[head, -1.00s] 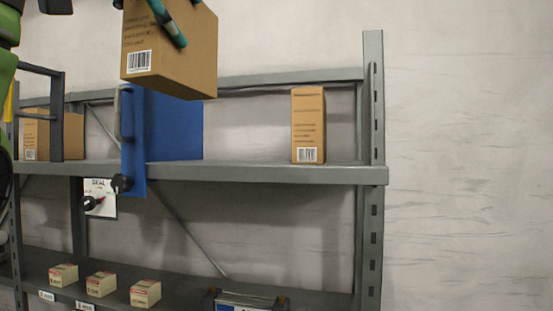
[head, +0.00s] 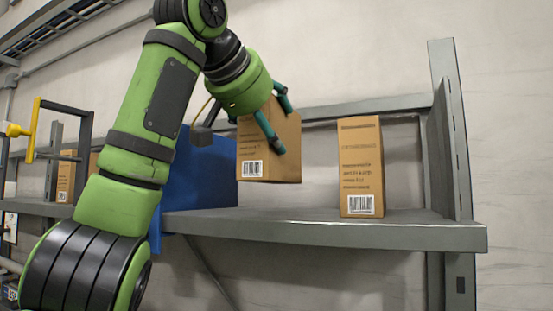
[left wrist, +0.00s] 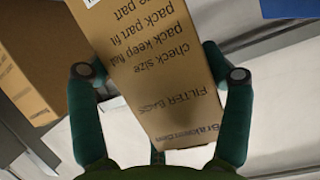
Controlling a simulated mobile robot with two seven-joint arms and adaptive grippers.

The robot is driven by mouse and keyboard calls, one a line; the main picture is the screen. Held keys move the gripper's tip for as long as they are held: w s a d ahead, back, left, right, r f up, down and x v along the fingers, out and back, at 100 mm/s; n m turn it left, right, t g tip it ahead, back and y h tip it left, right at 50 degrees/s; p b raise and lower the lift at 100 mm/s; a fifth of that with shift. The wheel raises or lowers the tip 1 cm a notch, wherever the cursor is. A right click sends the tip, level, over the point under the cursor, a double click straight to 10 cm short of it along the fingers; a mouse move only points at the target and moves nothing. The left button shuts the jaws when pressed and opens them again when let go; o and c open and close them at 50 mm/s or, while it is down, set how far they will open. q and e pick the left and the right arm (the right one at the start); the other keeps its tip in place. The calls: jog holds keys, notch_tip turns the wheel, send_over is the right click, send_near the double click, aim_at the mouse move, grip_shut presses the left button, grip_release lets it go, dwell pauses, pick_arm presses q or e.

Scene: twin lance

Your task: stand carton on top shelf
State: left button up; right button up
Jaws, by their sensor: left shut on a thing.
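My left gripper (head: 275,120) is shut on a brown carton (head: 256,168) with a barcode label and holds it upright above the top shelf (head: 300,230), in front of the wall. The carton's lower edge seems a little above the shelf board. In the left wrist view the gripper's green fingers (left wrist: 160,100) lie on both sides of the carton (left wrist: 150,60), whose printed face fills the middle. The right gripper is not in view.
A similar carton (head: 361,165) stands on the shelf to the right, with a gap between. A blue panel (head: 208,175) stands close at the left. The shelf's right upright (head: 450,140) closes that end. More cartons (head: 68,180) stand farther left.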

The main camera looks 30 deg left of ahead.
aim_at(275, 159)
pick_arm(q)
jog(key=x, duration=0.3)
jog(key=shift+f, duration=0.3)
jog(key=shift+s+f, duration=0.15)
jog(key=shift+s+d+f, duration=0.1)
jog(key=shift+s+f, duration=0.35)
jog(key=shift+f, duration=0.25)
jog(key=shift+w+f, duration=0.25)
jog(key=shift+f, duration=0.4)
jog(key=shift+w+f, duration=0.2)
jog(key=shift+f, duration=0.05)
jog(key=shift+s, duration=0.3)
jog(key=o, duration=1.2)
jog(key=shift+f, duration=0.1)
jog(key=shift+o, duration=1)
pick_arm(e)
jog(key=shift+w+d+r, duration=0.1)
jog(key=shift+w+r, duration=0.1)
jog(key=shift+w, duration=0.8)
